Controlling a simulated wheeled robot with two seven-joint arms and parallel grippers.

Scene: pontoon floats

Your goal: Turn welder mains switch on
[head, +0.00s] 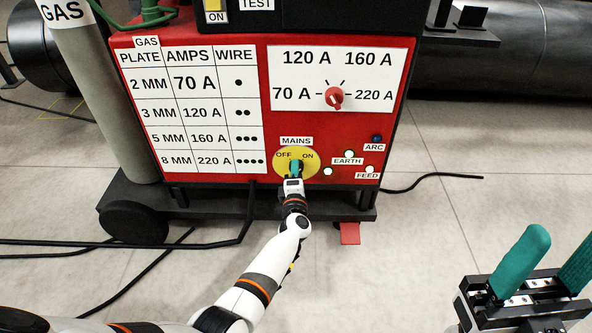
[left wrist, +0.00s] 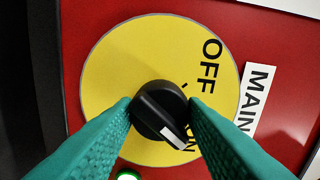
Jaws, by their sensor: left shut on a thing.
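The welder (head: 215,60) is a red box with the round yellow mains plate (head: 284,170) low on its front, marked OFF at left and ON at right. In the left wrist view the mains switch (left wrist: 158,112) is a black knob on the yellow plate (left wrist: 110,70). Its white pointer mark is at the ON lettering, which is partly hidden by a finger. My left gripper (head: 296,168) is shut on the knob, with its teal fingers on both sides of it. My right gripper (head: 563,258) is open and empty at the lower right.
Lamps by the EARTH and FEED labels (head: 369,169) look lit; the ARC lamp (head: 377,139) is dark. A red amps knob (head: 334,97) sits above. A grey gas cylinder (head: 115,95) stands at left. Black cables (head: 120,243) lie on the floor; a red pedal (head: 350,233) is below.

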